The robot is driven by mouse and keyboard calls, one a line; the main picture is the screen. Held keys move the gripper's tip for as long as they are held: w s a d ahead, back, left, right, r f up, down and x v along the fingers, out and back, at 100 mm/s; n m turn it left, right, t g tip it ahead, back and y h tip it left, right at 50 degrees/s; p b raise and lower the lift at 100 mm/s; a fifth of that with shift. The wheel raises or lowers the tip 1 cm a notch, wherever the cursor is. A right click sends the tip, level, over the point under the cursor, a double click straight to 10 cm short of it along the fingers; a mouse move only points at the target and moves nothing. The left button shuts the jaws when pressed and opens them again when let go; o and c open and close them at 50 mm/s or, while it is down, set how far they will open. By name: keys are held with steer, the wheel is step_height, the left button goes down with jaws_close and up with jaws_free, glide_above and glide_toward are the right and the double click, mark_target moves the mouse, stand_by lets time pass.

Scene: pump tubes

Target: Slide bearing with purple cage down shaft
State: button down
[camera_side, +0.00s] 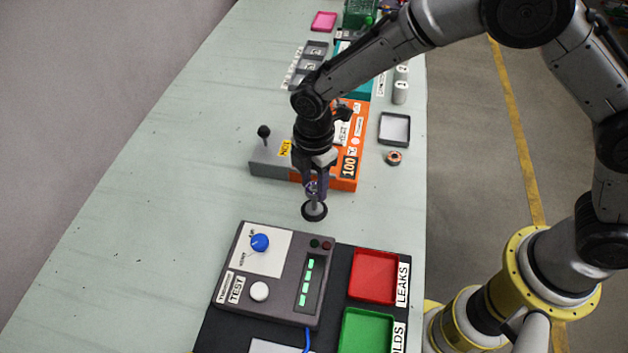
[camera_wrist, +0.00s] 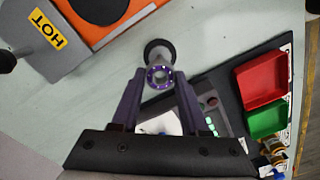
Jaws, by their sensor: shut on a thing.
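The bearing with the purple cage (camera_wrist: 160,77) is a small metal ring with purple marks, held between my fingertips in the wrist view. In the side view it shows as a small purple-tinted spot (camera_side: 314,190). The short grey shaft (camera_side: 314,206) stands upright on a round black base (camera_side: 314,213) directly below. My gripper (camera_side: 315,184) points down and is shut on the bearing, above the base. In the wrist view the bearing lines up with the top of the shaft (camera_wrist: 159,58). I cannot tell whether the shaft passes through its bore.
A grey tester (camera_side: 275,275) with a blue knob stands in front, beside a red tray (camera_side: 375,277) and a green tray (camera_side: 366,335). Behind is a grey and orange heater (camera_side: 350,172) with a HOT label. Another bearing (camera_side: 394,158) lies to the right. The table's left is clear.

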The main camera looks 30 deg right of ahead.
steer(key=shift+f, duration=1.25)
steer(key=shift+c, duration=1.7)
jaws_free()
step_height(320, 180, up, 14)
steer(key=shift+f, duration=0.1)
